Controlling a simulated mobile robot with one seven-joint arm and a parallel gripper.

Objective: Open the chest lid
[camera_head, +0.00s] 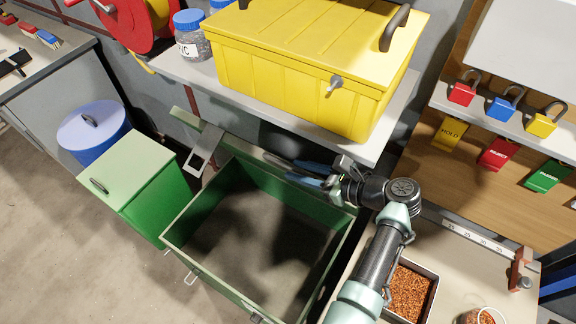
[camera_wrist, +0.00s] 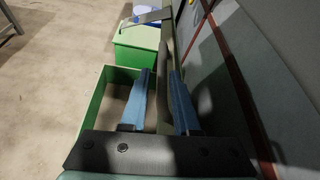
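The green chest (camera_head: 176,238) stands on the floor with its top open, and its dark inside looks empty. Its lid (camera_head: 235,141) is swung up at the back and seen nearly edge-on, with a metal hasp (camera_head: 203,152) hanging from its edge. My gripper (camera_head: 298,172) is at the right part of the lid's edge. In the wrist view, the blue fingers of my gripper (camera_wrist: 163,98) stand apart on either side of the lid's edge (camera_wrist: 168,62), with a gap visible on the left. The chest's green wall (camera_wrist: 90,105) shows at left. Contact on the right finger is unclear.
A yellow box (camera_head: 300,60) sits on a shelf (camera_head: 270,118) just above and behind the lid. A green bin (camera_head: 140,185) with a closed lid and a blue bin (camera_head: 92,128) stand left. A workbench with a tray of copper bits (camera_head: 410,290) is at right. Floor is clear at front left.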

